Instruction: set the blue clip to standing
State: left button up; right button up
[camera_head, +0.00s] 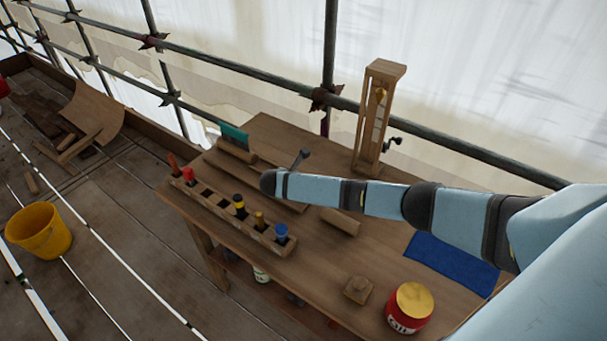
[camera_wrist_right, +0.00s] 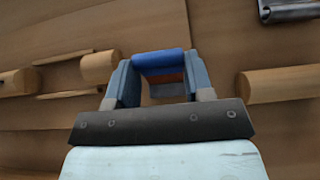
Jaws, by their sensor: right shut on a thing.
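In the right wrist view my right gripper (camera_wrist_right: 163,90) is shut on a blue rounded piece (camera_wrist_right: 160,62), which looks like the blue clip. The piece lies crosswise between the two fingers. Its lower part is mostly hidden, and an orange-brown patch and a grey patch show beneath it. In the head view my right arm reaches in from the right over the workbench, and its gripper and the held piece cannot be made out there. My left gripper is in neither view.
The workbench (camera_head: 378,270) carries a wooden rack (camera_head: 223,212) of coloured-topped tools, including a blue-topped one (camera_head: 281,232). A tall wooden frame (camera_head: 374,115) stands at the back. A blue mat (camera_head: 452,262), a red jar (camera_head: 409,308) and a small wooden block (camera_head: 358,290) lie to the right.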

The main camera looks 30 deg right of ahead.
jog(key=shift+s+a+t+h, duration=0.2)
jog(key=shift+a+t+h, duration=0.35)
jog(key=shift+h, duration=0.55)
jog(key=o, duration=0.9)
jog(key=shift+f, duration=0.1)
jog(key=shift+a, duration=0.1)
jog(key=v, duration=1.3)
jog(key=shift+s+a, duration=0.15)
jog(key=shift+a, duration=0.2)
